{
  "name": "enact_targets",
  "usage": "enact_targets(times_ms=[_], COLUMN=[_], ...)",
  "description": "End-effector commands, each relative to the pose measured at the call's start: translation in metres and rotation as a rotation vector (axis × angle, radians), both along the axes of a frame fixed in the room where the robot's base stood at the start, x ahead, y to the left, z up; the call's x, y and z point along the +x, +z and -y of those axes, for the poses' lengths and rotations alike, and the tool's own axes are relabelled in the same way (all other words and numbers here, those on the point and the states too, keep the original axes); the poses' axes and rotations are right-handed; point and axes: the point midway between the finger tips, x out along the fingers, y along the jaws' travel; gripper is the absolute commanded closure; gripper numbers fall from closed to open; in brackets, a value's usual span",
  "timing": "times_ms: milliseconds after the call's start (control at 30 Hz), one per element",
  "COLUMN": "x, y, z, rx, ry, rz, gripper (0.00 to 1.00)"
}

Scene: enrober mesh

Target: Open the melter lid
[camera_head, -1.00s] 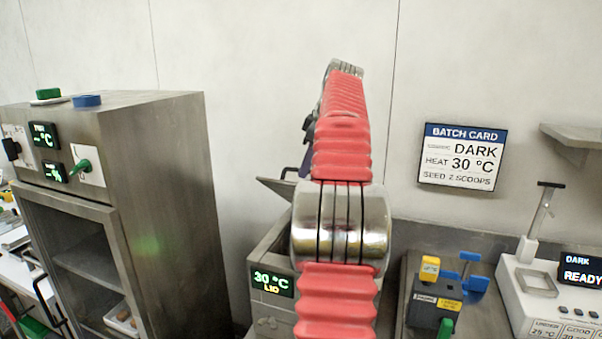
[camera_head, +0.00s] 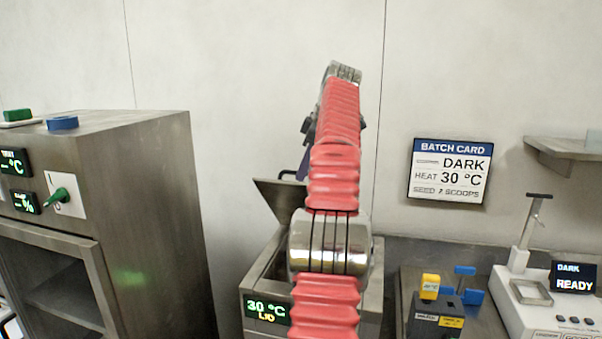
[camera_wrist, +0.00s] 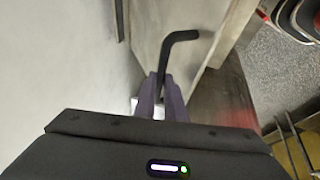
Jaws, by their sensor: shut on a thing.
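The melter (camera_head: 265,308) is a steel box with a green "30 °C" display and smaller yellow letters below it, partly behind my arm in the head view. Its steel lid (camera_head: 276,198) is raised and tilted up, and part of the opening shows beneath it. The lid's black handle (camera_head: 287,173) stands at the lid's upper edge and shows as a bent bar in the wrist view (camera_wrist: 180,37). My gripper (camera_wrist: 160,98) has dark purple fingers and is shut on the handle. In the head view the fingers (camera_head: 305,160) are mostly hidden by my red arm.
A steel cabinet (camera_head: 160,215) stands left of the melter. To the right are a dark box with yellow and blue parts (camera_head: 440,310) and a white device (camera_head: 515,300) with a "READY" screen. A batch card (camera_head: 450,172) and shelf (camera_head: 560,150) are on the wall behind.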

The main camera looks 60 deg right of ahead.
Motion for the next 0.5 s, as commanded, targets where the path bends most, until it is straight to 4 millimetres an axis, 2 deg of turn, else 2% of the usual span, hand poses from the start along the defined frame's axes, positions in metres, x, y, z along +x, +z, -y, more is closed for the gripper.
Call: enact_targets(times_ms=[33,500], x=[-0.0005,-0.0104], y=[-0.0074,-0.0049], z=[0.0061,0.0131], rx=[0.006,0.009], ry=[-0.002,-0.008], rz=[-0.003,-0.002], gripper=[1.00,1.00])
